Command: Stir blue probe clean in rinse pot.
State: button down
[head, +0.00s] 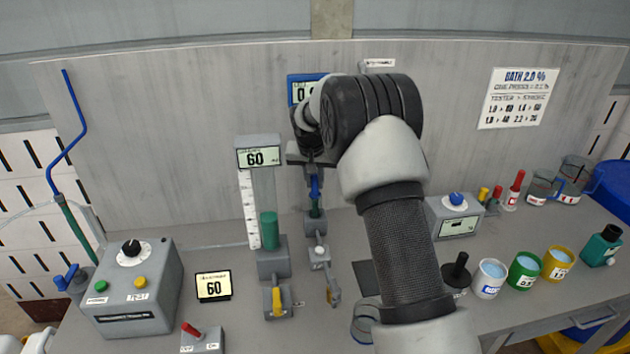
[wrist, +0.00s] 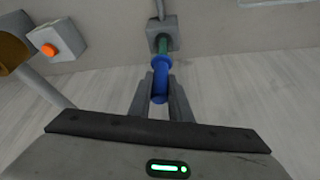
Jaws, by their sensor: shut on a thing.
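The blue probe (head: 315,188) stands upright at the back middle of the bench, its green lower part at a small grey holder. My gripper (head: 312,170) is shut on its blue upper part from above. In the wrist view my gripper (wrist: 160,88) has a finger on each side of the blue probe (wrist: 161,66). The green part leads into a grey block (wrist: 162,35); its lower end is hidden. A white pot (head: 489,279) of pale blue liquid stands at the right; its blue label is too small to read, so I cannot tell if it is the rinse pot.
Green (head: 524,270) and yellow (head: 558,263) pots stand right of the white one. A black-knobbed stand (head: 456,272) and a glass vessel (head: 364,324) lie near my arm, the glass partly hidden. A gauge column (head: 266,200) stands to the left, beyond it a control box (head: 130,290).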

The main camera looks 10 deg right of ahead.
jog(key=shift+r, duration=0.1)
jog(key=shift+r+p, duration=1.4)
jog(key=shift+r, duration=1)
jog(key=shift+r, duration=0.1)
jog(key=shift+r+p, duration=1.4)
jog(key=shift+r, duration=0.9)
